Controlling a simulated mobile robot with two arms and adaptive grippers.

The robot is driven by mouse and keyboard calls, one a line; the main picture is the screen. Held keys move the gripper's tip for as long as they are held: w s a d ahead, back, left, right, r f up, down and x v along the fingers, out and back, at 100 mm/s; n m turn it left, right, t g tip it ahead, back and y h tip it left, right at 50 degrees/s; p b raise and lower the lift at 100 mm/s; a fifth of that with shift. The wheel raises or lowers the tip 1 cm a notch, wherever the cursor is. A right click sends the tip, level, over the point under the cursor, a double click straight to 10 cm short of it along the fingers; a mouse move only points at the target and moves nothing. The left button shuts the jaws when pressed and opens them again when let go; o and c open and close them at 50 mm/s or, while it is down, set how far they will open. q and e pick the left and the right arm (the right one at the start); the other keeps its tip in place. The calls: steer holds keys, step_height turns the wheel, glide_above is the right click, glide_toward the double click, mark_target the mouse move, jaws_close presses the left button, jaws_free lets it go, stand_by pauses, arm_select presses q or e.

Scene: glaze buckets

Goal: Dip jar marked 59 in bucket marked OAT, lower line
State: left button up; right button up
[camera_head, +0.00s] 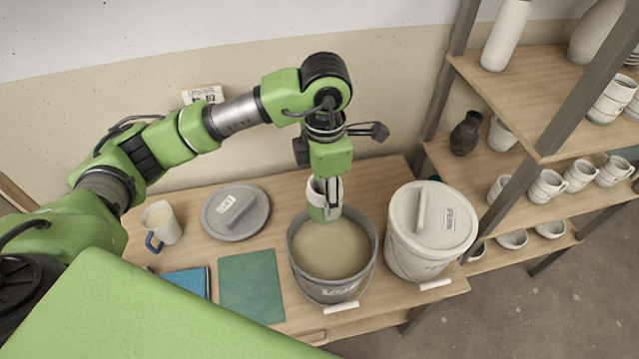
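The open grey bucket (306,280) stands near the table's right side, full of beige glaze (330,250). Its front label is small and seems to read OAT. My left gripper (328,187) points down over the bucket's back rim, shut on a small jar (316,209). The jar has a pale upper part and a greenish lower part; no number on it can be read. Its lower end overlaps the back of the glaze in this view; I cannot tell whether it touches the glaze. My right gripper is not in view.
A lidded white bucket (410,255) stands close on the right. A shelf (545,80) of pottery rises at right.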

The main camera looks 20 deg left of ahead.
arm_select(q)
steer(key=n, duration=0.2)
steer(key=n+p, duration=0.1)
steer(key=n, duration=0.1)
steer(key=d+f+n, duration=0.1)
steer(key=n, duration=0.1)
steer(key=shift+w+n, duration=0.2)
steer(key=shift+n, duration=0.2)
steer(key=n, duration=0.2)
steer(key=f+n+p, duration=0.1)
steer(key=n, duration=0.1)
steer(key=shift+d, duration=0.2)
steer(key=n, duration=0.3)
steer(key=f+n+p, duration=0.1)
steer(key=n, duration=0.2)
steer(key=shift+s+d+f, duration=0.15)
steer(key=shift+d, duration=0.05)
steer(key=n, duration=0.2)
steer(key=f+n+p, duration=0.1)
steer(key=n, duration=0.1)
steer(key=shift+s+d+n, duration=0.1)
steer(key=shift+n, duration=0.3)
steer(key=shift+f, duration=0.3)
steer(key=shift+f+b, duration=1.4)
steer(key=shift+f, duration=0.35)
steer(key=shift+f, duration=0.1)
steer(key=shift+f+b, duration=1.6)
steer(key=shift+f, duration=0.35)
